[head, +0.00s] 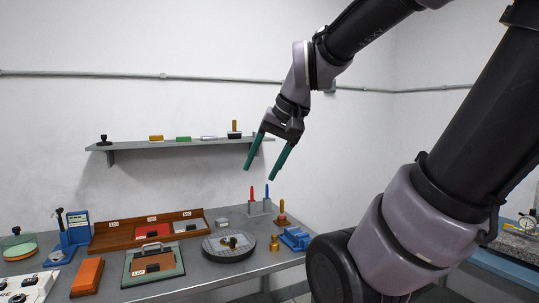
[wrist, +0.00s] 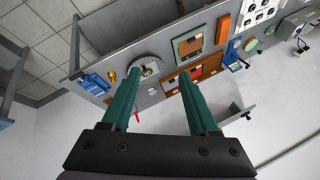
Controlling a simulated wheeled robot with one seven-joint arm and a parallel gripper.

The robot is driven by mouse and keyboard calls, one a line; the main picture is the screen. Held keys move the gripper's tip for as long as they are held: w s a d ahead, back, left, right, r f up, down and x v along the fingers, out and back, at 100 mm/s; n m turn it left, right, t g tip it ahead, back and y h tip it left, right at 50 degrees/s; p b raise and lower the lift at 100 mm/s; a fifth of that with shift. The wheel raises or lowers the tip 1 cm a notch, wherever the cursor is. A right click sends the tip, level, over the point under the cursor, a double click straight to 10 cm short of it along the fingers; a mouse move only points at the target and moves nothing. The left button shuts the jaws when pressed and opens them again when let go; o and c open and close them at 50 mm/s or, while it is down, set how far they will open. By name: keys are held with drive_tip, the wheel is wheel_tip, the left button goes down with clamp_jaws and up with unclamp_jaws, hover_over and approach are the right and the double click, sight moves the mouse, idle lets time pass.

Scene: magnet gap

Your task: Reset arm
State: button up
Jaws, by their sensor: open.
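My gripper (head: 262,160) hangs in the air above the right part of the grey table, in front of the wall shelf's right end. Its two green fingers are spread apart with nothing between them. In the wrist view my gripper (wrist: 158,100) is also open and empty, with the table behind it. My arm reaches in from the upper right in the head view and is raised clear of the table.
The grey table (head: 205,281) holds a wooden tray (head: 110,238), a round plate (head: 228,257), an orange block (head: 88,277) and a blue vise (head: 295,238). A red-and-blue-handled stand (head: 259,208) is below my gripper. The wall shelf (head: 180,144) carries small blocks.

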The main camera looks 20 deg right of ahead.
drive_tip(key=shift+s+d+r+t+h, duration=0.15)
drive_tip(key=shift+d+r+t+h, duration=0.15)
drive_tip(key=shift+r+t, duration=0.2)
drive_tip(key=shift+s+d+r+t+h, duration=0.1)
drive_tip(key=shift+d+r+t+h, duration=0.1)
drive_tip(key=shift+d+r+t, duration=0.3)
